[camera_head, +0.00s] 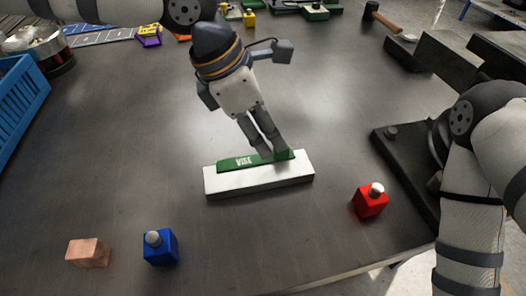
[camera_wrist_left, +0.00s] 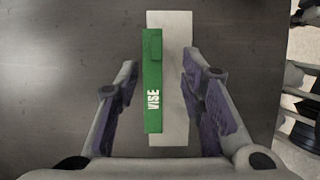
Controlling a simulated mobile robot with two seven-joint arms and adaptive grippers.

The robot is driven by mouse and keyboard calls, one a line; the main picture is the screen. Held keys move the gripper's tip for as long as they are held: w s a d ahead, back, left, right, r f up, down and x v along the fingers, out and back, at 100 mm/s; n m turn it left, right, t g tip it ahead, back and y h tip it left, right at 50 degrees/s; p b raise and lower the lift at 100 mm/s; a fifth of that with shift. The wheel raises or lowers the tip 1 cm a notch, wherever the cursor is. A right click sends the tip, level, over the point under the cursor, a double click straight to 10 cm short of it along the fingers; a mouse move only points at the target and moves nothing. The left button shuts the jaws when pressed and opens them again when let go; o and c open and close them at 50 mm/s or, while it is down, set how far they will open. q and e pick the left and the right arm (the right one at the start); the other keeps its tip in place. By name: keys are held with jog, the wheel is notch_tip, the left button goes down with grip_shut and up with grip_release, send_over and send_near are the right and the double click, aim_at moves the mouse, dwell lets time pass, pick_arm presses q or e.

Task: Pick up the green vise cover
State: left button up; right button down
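The green vise cover (camera_head: 238,162), marked VISE, lies along the top of a white block (camera_head: 258,180) on the table. In the left wrist view the cover (camera_wrist_left: 153,80) runs lengthwise along the left side of the white block (camera_wrist_left: 177,125). My left gripper (camera_head: 272,152) is over the right half of the cover, pointing down. In the left wrist view my left gripper (camera_wrist_left: 161,62) is open and empty, with one finger on each side of cover and block. I cannot tell how high the fingertips are. My right gripper is out of view.
A red block (camera_head: 369,201) with a metal knob stands to the right. A blue block (camera_head: 160,248) with a knob and a copper block (camera_head: 88,253) are front left. A blue crate (camera_head: 20,105) is at the left edge. The table around the white block is clear.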

aim_at(256, 158)
pick_arm(q)
jog(key=x, duration=0.5)
jog(key=shift+w, duration=0.2)
grip_shut()
